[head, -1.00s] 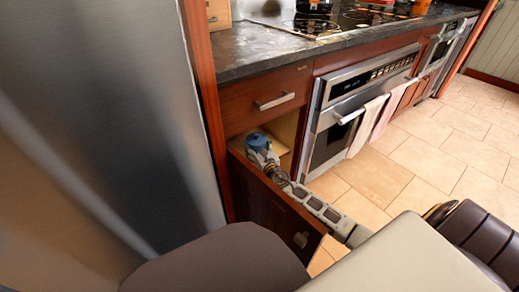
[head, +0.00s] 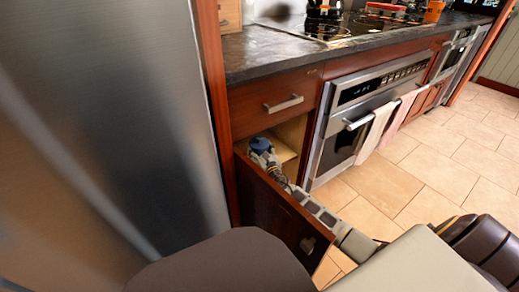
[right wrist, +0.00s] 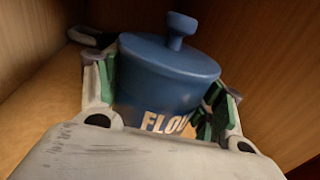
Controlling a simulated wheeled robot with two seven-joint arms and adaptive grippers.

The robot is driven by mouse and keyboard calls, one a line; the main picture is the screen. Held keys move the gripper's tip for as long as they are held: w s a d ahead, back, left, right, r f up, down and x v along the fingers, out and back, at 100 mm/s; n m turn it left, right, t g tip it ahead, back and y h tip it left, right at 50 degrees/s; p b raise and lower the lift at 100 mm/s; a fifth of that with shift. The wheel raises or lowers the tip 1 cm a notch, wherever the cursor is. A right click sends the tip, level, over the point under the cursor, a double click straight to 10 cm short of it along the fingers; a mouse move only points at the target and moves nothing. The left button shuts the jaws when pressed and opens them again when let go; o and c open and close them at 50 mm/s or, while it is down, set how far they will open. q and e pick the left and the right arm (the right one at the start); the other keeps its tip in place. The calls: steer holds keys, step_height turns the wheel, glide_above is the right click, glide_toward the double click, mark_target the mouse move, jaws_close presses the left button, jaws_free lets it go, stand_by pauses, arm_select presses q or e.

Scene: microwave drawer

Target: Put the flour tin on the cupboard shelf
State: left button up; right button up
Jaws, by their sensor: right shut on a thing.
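The flour tin (right wrist: 168,75) is blue with a knobbed lid and pale letters reading "FLOU", the rest hidden by a finger. My right gripper (right wrist: 160,105) is shut on it, a finger on each side. In the head view the tin (head: 260,145) shows small inside the open cupboard, with my right gripper (head: 268,157) at its near side. The cupboard shelf (head: 281,150) is light wood, and it shows beneath and around the tin in the right wrist view (right wrist: 45,105). I cannot tell whether the tin touches it. My left gripper is out of view.
The cupboard door (head: 285,220) stands open, with my right arm reaching over it. A closed drawer (head: 270,103) is above the opening. The fridge (head: 100,130) is at left and the oven (head: 365,110) at right. The tiled floor (head: 440,160) is clear.

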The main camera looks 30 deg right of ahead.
steer(key=shift+f, duration=0.3)
stand_by(0.6)
steer(key=o, duration=1.9)
steer(key=shift+o, duration=0.2)
steer(key=shift+f, duration=0.1)
steer(key=s+a, duration=0.1)
steer(key=s, duration=1.1)
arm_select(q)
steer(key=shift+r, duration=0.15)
arm_select(e)
steer(key=shift+a, duration=0.1)
arm_select(q)
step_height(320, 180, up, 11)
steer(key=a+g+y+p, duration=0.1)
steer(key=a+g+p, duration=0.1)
steer(key=p, duration=0.7)
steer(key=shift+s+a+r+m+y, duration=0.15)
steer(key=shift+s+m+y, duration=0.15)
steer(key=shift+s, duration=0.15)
arm_select(e)
step_height(320, 180, up, 9)
